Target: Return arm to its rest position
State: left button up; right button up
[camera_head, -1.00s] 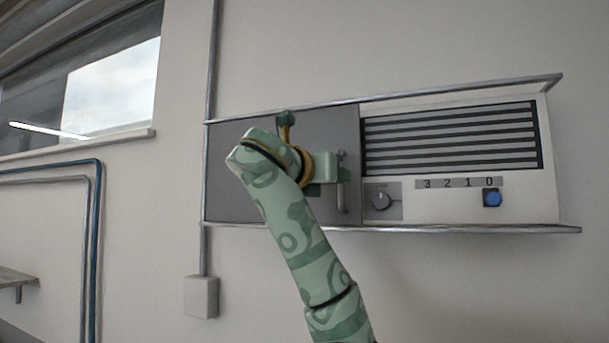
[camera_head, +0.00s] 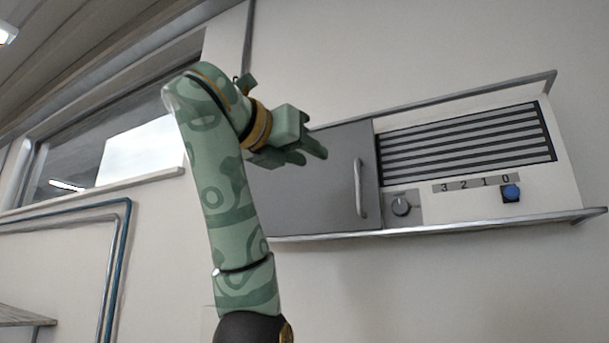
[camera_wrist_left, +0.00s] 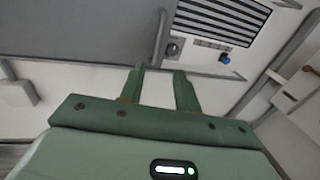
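My left arm, green-patterned, rises in the head view, and its gripper (camera_head: 312,157) is in front of the grey cabinet door (camera_head: 338,200). The gripper is to the left of the vertical door handle (camera_head: 359,188) and apart from it. In the left wrist view, the two green fingers of the gripper (camera_wrist_left: 158,72) stand apart with nothing between them. The handle (camera_wrist_left: 159,38) shows beyond the fingertips there. The door looks closed. The arm hides the door's left part. My right gripper is in neither view.
Right of the door are a knob (camera_head: 400,206), a blue button (camera_head: 511,193) and a slatted grille (camera_head: 465,142). A metal ledge (camera_head: 480,226) runs below. A window (camera_head: 140,150) and wall pipes (camera_head: 118,250) are on the left.

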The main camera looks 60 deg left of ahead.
pick_arm(q)
jog(key=shift+s+d, duration=0.1)
jog(key=shift+s, duration=0.1)
dwell(0.3)
